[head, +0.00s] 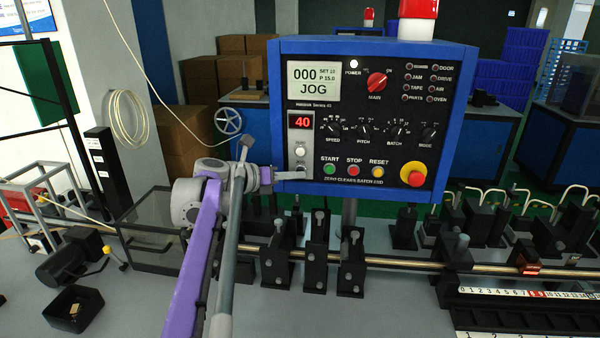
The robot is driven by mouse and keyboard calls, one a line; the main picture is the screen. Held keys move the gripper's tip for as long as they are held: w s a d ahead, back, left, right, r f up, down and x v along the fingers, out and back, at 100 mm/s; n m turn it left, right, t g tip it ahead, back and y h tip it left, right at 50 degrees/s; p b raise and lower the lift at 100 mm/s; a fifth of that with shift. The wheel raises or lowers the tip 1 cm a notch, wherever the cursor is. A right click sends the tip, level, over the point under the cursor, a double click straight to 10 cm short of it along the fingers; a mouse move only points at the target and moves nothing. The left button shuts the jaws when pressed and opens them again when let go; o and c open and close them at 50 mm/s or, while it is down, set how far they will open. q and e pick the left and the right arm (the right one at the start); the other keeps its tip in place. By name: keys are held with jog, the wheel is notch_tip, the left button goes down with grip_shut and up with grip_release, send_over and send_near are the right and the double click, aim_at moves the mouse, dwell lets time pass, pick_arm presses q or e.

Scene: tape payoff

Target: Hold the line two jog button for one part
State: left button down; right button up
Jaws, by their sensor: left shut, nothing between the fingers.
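A blue-framed black control panel (376,118) stands at the middle of the head view. Its screen (314,83) reads 000 and JOG, and a red readout (301,121) below shows 40. Under the readout is a white button (301,151); its label is too small to read. My left gripper (303,173) reaches in from the left, fingers shut and empty. Its tip is at the panel's lower left, just below the white button, over a spot with another small control. The tip hides most of that spot, and I cannot tell whether it presses. My right gripper is not in view.
Green, red and yellow buttons (353,171) and a red emergency knob (415,175) sit close to the right of my fingertip. A metal rail (390,263) with black blocks runs below the panel. A black bin (75,309) stands at lower left.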

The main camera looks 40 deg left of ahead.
pick_arm(q)
jog(key=shift+w+a, duration=0.2)
jog(key=shift+w, duration=0.2)
dwell(0.3)
jog(key=shift+s, duration=0.15)
dwell(6.1)
jog(key=shift+s+d, duration=0.4)
jog(key=shift+s, duration=0.2)
